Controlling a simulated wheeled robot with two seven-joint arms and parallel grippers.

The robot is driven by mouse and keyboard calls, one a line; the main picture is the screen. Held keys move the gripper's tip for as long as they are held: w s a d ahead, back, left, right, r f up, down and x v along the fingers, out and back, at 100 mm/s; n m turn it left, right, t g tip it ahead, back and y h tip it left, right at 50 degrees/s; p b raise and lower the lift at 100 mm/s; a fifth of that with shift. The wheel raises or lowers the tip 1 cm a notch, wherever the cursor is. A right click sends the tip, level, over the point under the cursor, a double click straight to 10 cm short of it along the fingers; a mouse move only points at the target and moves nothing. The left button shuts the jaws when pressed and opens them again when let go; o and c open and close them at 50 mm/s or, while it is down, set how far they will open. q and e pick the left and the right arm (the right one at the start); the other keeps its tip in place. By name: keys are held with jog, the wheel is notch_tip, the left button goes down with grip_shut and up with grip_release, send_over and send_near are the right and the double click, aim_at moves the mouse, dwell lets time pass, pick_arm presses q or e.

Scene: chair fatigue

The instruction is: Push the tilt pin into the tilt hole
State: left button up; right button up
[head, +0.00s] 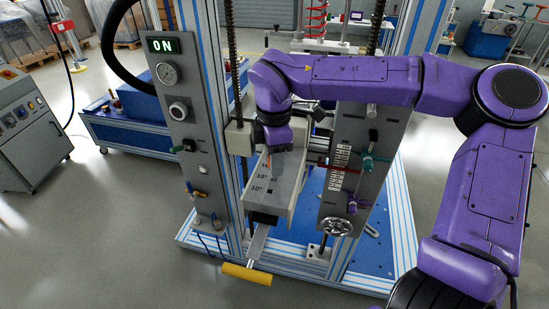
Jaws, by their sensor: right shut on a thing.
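The tilt block (285,192) is a grey box with angle marks along its top, in the middle of the head view. My right gripper (278,150) comes down over the back part of this block from above. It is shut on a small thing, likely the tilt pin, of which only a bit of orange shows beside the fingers. I cannot tell whether the pin's tip is in a hole or above it. My left gripper is not in view.
A control panel (178,130) with an "ON" display stands left of the block. A second panel (368,165) with valves and a handwheel stands to the right. A yellow-handled lever (247,274) sticks out in front. Rig posts flank the block.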

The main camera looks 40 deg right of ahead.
jog(key=shift+f+b, duration=1.05)
jog(key=shift+f, duration=0.2)
jog(key=o, duration=1.1)
jog(key=shift+c, duration=0.2)
notch_tip(320, 180, up, 11)
jog(key=shift+f+b, duration=0.2)
jog(key=shift+b, duration=0.35)
